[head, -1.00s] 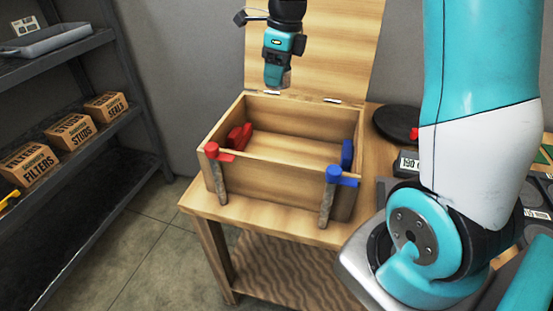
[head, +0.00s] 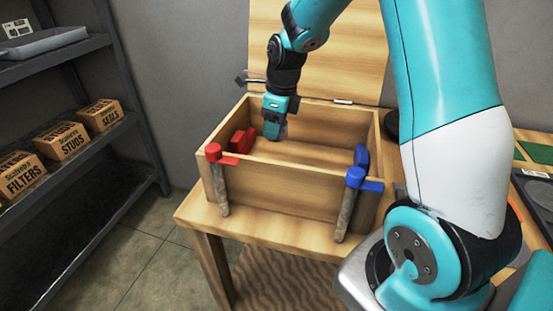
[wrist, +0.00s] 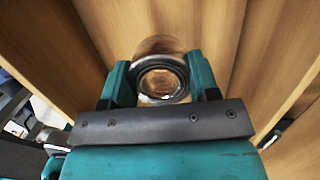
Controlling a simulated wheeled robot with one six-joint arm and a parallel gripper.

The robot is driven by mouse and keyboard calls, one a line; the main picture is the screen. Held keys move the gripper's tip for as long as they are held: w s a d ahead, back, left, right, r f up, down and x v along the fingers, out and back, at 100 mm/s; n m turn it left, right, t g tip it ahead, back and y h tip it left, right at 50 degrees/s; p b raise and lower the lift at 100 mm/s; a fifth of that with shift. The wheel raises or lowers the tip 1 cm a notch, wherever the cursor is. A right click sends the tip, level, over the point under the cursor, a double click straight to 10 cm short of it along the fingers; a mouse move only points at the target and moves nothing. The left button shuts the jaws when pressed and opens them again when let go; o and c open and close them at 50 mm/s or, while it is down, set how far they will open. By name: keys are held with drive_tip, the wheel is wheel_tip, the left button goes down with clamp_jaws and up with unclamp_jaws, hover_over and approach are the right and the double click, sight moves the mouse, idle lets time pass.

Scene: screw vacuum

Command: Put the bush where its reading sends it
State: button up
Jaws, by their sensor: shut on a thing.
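The bush (wrist: 160,98) is a round, hollow metal ring, seen end-on in the wrist view. My gripper (wrist: 160,82) is shut on it, with one teal finger on each side. In the head view my gripper (head: 272,130) points down inside the open wooden box (head: 290,192), near its back wall and left of its middle. The bush is hardly visible there, at the fingertips. Whether it touches the box floor cannot be told.
The box lid (head: 345,60) stands open behind. A red-topped clamp (head: 216,153) and a blue-topped clamp (head: 356,178) are on the front wall. A shelf with cardboard boxes (head: 62,140) stands left. The box stands on a wooden table (head: 200,217).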

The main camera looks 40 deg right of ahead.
wheel_tip(320, 180, down, 10)
drive_tip(key=shift+f, duration=0.1)
idle(0.4)
